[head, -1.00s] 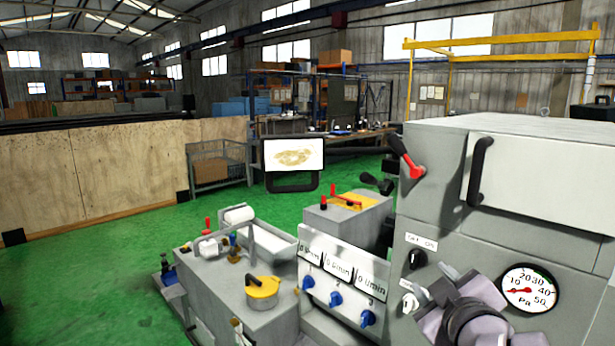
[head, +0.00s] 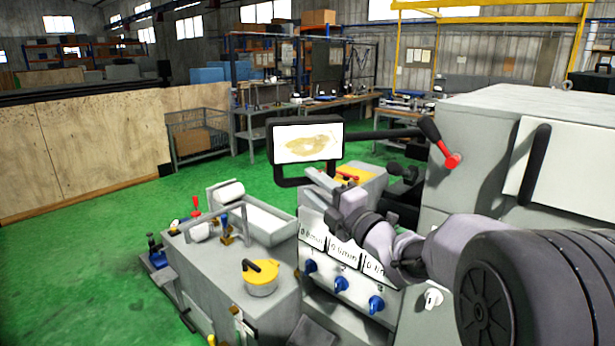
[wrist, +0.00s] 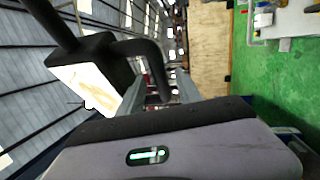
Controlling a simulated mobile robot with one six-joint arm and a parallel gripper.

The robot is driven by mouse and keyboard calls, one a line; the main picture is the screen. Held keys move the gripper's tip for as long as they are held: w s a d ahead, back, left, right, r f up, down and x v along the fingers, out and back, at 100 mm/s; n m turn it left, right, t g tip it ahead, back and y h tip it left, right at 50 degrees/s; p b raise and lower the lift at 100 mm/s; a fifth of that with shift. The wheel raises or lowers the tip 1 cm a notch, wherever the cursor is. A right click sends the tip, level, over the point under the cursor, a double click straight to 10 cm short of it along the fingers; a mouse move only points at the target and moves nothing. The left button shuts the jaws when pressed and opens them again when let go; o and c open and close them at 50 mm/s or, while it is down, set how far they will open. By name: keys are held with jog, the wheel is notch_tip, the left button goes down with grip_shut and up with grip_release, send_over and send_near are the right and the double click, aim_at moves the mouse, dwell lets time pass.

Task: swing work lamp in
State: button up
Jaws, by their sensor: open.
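The work lamp (head: 306,143) is a black rectangular head with a bright, brown-blotched face and a black handle loop (head: 281,181) under it. My gripper (head: 315,184) is open at the lower right of the lamp, close to the handle. In the wrist view the lamp face (wrist: 92,82) is at left, and the handle (wrist: 155,62) bends down toward the space between my fingers (wrist: 163,92). I cannot tell whether they touch.
Below my gripper is a panel with blue knobs (head: 342,284). A grey tank with a yellow-lidded pot (head: 261,278) and a paper-roll unit (head: 231,192) stand to the left. The grey cabinet (head: 500,130) fills the right. Green floor (head: 60,270) is clear at far left.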

aim_at(310, 183)
jog(key=shift+x, duration=1.55)
jog(key=shift+c, duration=0.2)
grip_shut()
jog(key=shift+f, duration=0.1)
